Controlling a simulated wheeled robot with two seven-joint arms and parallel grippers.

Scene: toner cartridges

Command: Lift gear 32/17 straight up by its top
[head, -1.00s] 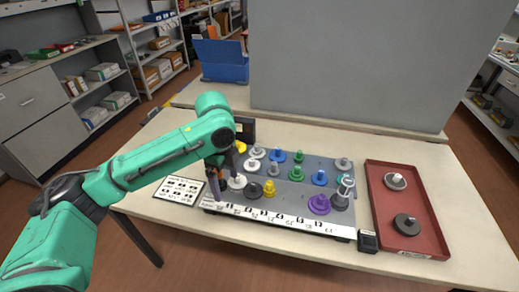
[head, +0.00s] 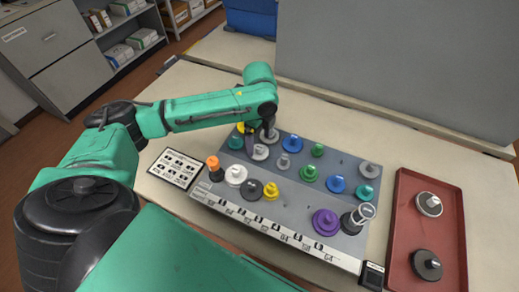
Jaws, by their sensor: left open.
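Several coloured gears with top knobs stand in rows on a grey board (head: 325,200). I cannot read which one is gear 32/17. My left gripper (head: 258,141) is open and points down at the board's back left. It is close to a white gear (head: 260,153) and a grey gear (head: 270,135), and its fingers partly cover that area. I cannot tell whether it touches either. A larger white gear (head: 235,176), a black gear (head: 252,190) and a purple gear (head: 325,222) stand in the front row. My right gripper is not in view.
A red tray (head: 400,215) at the right holds a grey gear (head: 428,204) and a dark gear (head: 426,265). A label card (head: 175,168) lies left. A grey panel (head: 400,65) stands behind.

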